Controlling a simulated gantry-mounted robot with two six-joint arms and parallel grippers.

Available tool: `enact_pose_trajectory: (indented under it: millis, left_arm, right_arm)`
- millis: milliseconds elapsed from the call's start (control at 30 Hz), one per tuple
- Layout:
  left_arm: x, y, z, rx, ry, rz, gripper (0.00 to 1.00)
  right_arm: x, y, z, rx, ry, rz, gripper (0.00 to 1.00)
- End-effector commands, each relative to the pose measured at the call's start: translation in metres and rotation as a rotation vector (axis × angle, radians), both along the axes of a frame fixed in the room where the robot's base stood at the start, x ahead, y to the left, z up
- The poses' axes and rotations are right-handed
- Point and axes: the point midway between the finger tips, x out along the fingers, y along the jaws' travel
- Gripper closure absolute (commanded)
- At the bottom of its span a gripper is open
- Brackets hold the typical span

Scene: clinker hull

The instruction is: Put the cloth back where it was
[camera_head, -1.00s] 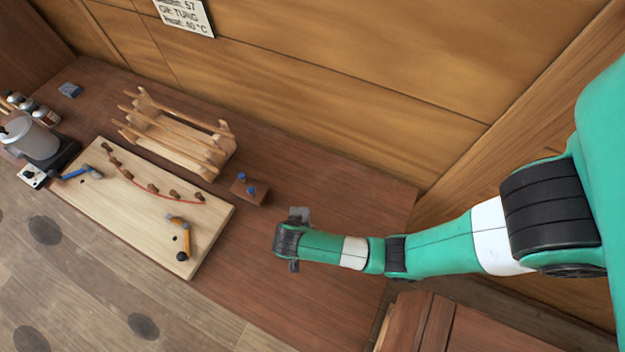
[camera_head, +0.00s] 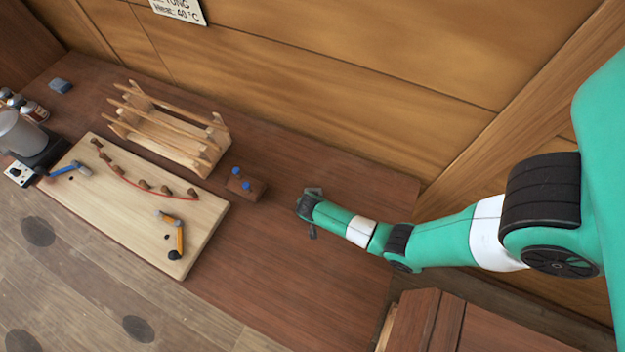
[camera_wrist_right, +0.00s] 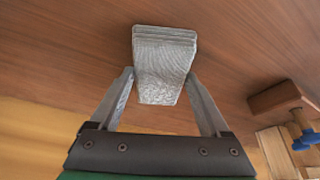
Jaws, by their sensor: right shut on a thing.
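The cloth (camera_wrist_right: 165,65) is a grey, folded, layered pad with a fine texture. In the right wrist view it sits between the two fingers of my right gripper (camera_wrist_right: 161,82), which is shut on it. In the head view, my right gripper (camera_head: 309,207) is over the bare right part of the bench, and a small grey bit of the cloth (camera_head: 313,190) shows at its far side. I cannot tell whether the cloth touches the bench top. My left gripper is not in view.
A wooden block with blue pegs (camera_head: 245,185) stands left of my right gripper. Further left are a wooden rack (camera_head: 170,135) and a pale board (camera_head: 130,215) with tools. A small blue-grey block (camera_head: 61,86) lies far left. The bench (camera_head: 300,280) is clear in front.

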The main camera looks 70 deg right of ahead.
Motion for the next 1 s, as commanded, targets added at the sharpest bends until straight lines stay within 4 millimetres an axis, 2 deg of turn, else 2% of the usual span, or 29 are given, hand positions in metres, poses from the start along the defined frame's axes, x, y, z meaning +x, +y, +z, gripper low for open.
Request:
enact_pose_trajectory:
  millis: [267,300,400,700,833,1000]
  left_arm:
    - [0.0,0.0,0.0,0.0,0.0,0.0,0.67]
    - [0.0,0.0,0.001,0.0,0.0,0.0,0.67]
    - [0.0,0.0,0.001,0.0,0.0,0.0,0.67]
    - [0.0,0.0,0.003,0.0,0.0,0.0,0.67]
    - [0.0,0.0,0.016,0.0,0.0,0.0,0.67]
    - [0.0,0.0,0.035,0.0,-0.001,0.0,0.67]
  right_arm:
    - [0.0,0.0,-0.002,-0.001,-0.001,-0.001,0.72]
    - [0.001,0.0,-0.001,-0.001,-0.002,-0.001,0.15]
    - [0.001,0.0,-0.001,-0.001,-0.002,-0.001,0.0]
    - [0.001,0.001,0.005,0.0,-0.002,0.0,0.0]
    - [-0.001,0.008,0.027,-0.001,-0.004,0.002,0.0]
    - [-0.005,0.024,0.067,-0.001,-0.004,0.002,0.0]
